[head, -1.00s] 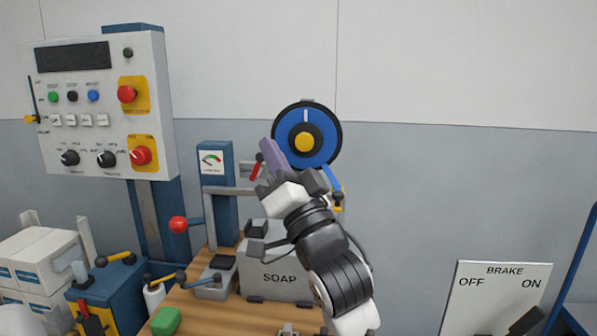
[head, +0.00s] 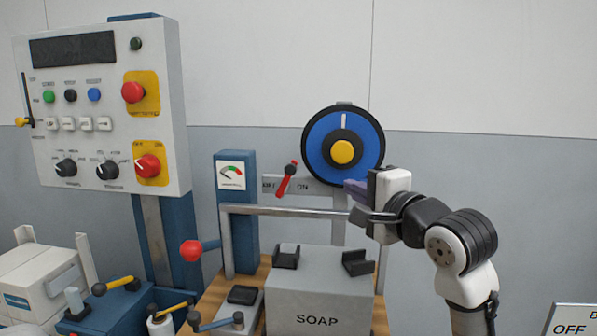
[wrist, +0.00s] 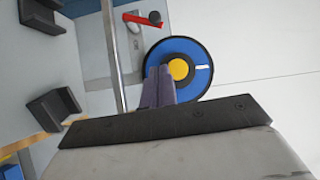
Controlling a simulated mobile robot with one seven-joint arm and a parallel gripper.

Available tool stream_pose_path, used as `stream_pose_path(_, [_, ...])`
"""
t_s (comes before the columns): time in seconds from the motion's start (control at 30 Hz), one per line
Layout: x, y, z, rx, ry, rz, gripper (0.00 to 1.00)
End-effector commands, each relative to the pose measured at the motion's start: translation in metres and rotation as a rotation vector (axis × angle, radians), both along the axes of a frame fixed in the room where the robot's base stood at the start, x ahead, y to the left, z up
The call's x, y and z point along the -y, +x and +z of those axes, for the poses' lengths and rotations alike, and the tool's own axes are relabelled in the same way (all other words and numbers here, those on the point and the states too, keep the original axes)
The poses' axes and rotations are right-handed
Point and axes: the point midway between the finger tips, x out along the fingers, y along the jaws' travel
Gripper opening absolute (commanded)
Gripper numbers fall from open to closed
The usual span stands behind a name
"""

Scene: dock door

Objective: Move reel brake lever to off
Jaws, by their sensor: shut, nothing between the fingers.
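The wrist view shows the fingers (wrist: 158,86) in front of the reel (wrist: 190,70), with the red lever (wrist: 143,19) beyond.
A grey horizontal bar (head: 285,211) runs below the lever. A grey SOAP box (head: 318,300) with black cradles stands below. A gauge post (head: 232,178) and a red-knobbed lever (head: 191,250) are at left. A control panel (head: 100,110) is farther left. Wall space right of the reel is clear.

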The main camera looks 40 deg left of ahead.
Motion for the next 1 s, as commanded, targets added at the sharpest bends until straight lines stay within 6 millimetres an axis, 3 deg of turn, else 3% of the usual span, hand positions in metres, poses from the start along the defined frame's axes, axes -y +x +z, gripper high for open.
stream_pose_path(0.67, [-0.002, 0.003, -0.001, -0.017, -0.004, -0.001, 0.00])
stream_pose_path(0.77, [-0.012, 0.007, 0.000, -0.018, -0.004, 0.001, 0.00])
stream_pose_path(1.0, [-0.056, 0.026, 0.000, -0.018, -0.005, 0.001, 0.00])
